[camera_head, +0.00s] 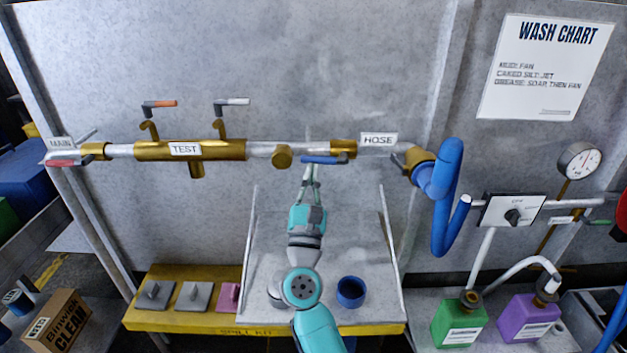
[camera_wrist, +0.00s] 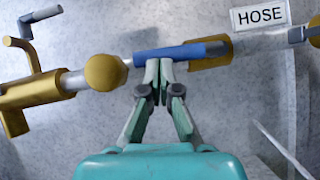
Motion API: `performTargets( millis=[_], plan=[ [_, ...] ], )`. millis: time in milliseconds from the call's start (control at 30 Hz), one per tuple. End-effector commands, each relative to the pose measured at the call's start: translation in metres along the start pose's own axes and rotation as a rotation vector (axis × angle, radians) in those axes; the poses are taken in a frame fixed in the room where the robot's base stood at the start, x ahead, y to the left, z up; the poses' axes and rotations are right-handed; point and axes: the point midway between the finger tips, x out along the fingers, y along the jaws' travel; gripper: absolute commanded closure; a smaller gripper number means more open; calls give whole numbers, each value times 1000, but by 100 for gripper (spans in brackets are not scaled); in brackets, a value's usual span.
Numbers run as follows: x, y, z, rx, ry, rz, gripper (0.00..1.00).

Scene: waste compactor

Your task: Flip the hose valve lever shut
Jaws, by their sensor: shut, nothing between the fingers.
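The hose valve (camera_head: 343,149) is a brass body on the horizontal pipe, left of the HOSE label (camera_head: 378,139). Its blue lever (camera_head: 323,159) lies along the pipe, pointing left. In the wrist view the blue lever (camera_wrist: 178,54) runs level across the picture, with the brass valve body (camera_wrist: 210,57) at its right end. My gripper (camera_head: 311,167) is shut and empty. Its fingertips (camera_wrist: 157,62) are at the lever's underside, near its left half. I cannot tell whether they touch it.
Left on the pipe are a brass knob (camera_head: 282,156), the TEST fitting (camera_head: 190,150) with two small levers, and a red MAIN lever (camera_head: 62,162). A blue hose (camera_head: 445,200) hangs at right. Below are a blue cup (camera_head: 350,291) and a yellow shelf (camera_head: 190,322).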

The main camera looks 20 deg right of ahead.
Motion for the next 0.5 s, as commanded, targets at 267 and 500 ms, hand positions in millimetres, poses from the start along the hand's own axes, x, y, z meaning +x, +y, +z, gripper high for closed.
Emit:
performTargets(
  millis=[267, 500],
  plan=[
    [8, 6, 12, 146, -3, -94, 100],
    [17, 9, 26, 335, -3, -221, 100]
  ],
)
